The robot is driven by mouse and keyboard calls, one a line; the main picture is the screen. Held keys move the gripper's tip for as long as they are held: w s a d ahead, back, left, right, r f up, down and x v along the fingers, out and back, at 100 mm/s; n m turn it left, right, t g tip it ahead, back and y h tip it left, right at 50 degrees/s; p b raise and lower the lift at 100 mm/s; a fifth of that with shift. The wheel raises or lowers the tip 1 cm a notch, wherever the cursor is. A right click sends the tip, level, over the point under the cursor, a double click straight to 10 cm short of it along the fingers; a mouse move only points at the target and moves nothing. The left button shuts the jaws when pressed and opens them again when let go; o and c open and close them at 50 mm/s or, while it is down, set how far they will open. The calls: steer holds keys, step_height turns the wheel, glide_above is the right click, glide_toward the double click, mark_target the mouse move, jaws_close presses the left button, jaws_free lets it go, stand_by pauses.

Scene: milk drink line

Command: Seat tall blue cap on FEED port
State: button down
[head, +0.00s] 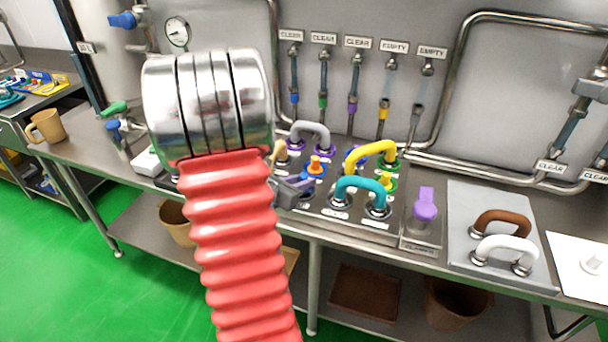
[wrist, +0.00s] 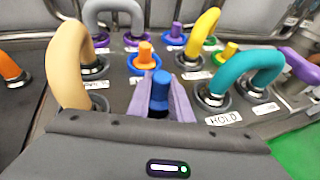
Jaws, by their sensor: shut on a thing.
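The tall blue cap (wrist: 160,88) stands upright between the two grey-purple fingers of my gripper (wrist: 160,100) in the wrist view. My gripper is shut on it, low over the port panel (head: 322,216). The cap's lower end is hidden by the gripper body, so I cannot tell whether it touches a port. In the head view my gripper (head: 288,190) is at the panel's left front, partly hidden by my arm. I cannot make out a FEED label. A HOLD label (wrist: 224,119) is right of the cap.
A tan loop (wrist: 66,72) is left of the cap and a teal loop (wrist: 240,68) right. An orange cap (wrist: 146,54) stands behind it. Grey (head: 311,128) and yellow (head: 370,152) loops are farther back. A purple cap (head: 425,206) and a grey tray (head: 470,205) are right.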

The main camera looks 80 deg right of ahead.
steer(key=shift+f, duration=0.8)
steer(key=shift+a, duration=0.1)
steer(key=c, duration=1.5)
jaws_free()
steer(key=shift+a+f, duration=0.1)
steer(key=shift+c, duration=0.2)
steer(key=v, duration=1.3)
steer(key=shift+w+a+r, duration=0.1)
steer(key=shift+a+r, duration=0.1)
steer(key=shift+r, duration=0.1)
